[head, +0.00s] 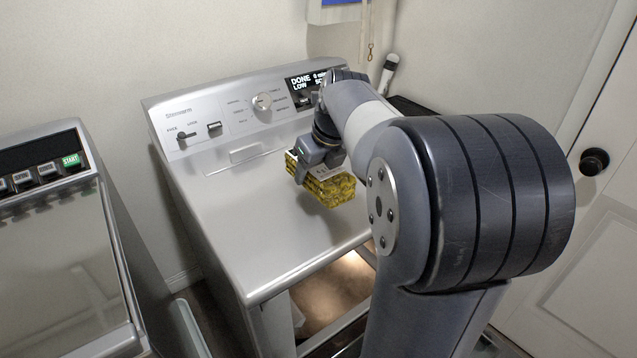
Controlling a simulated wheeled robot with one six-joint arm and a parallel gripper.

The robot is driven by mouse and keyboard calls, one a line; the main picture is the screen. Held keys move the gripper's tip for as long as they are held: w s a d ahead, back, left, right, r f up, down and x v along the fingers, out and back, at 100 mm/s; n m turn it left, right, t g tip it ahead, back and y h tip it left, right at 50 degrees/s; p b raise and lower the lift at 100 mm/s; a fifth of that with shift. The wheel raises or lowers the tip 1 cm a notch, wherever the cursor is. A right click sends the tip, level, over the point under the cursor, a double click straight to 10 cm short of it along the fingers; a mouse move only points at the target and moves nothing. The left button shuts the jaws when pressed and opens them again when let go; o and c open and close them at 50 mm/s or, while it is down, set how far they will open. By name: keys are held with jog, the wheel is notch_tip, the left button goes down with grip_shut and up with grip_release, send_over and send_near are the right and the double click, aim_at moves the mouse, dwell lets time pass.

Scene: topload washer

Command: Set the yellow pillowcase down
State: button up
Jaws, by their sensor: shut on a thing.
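The yellow pillowcase (332,192) is a folded, dark-patterned yellow bundle over the right part of the silver machine's top (235,215). My gripper (316,174) is shut on it from above and behind. A pale edge or label shows near the jaws. Whether the pillowcase touches the top or hangs just above it I cannot tell. My arm covers the right side of the machine and part of the control panel.
The control panel (230,110) with a knob and a "DONE" display rises behind the top. The top's left and front are clear. The machine's front is open below, lit inside. Another silver machine (60,260) stands left; a white door (570,225) is at right.

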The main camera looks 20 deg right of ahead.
aim_at(323, 167)
jog(key=shift+f+b, duration=0.3)
jog(key=shift+f, duration=1.7)
jog(key=shift+f, duration=0.1)
jog(key=o, duration=1.1)
jog(key=p+v, duration=0.1)
jog(key=v, duration=1.1)
jog(key=shift+p, duration=0.4)
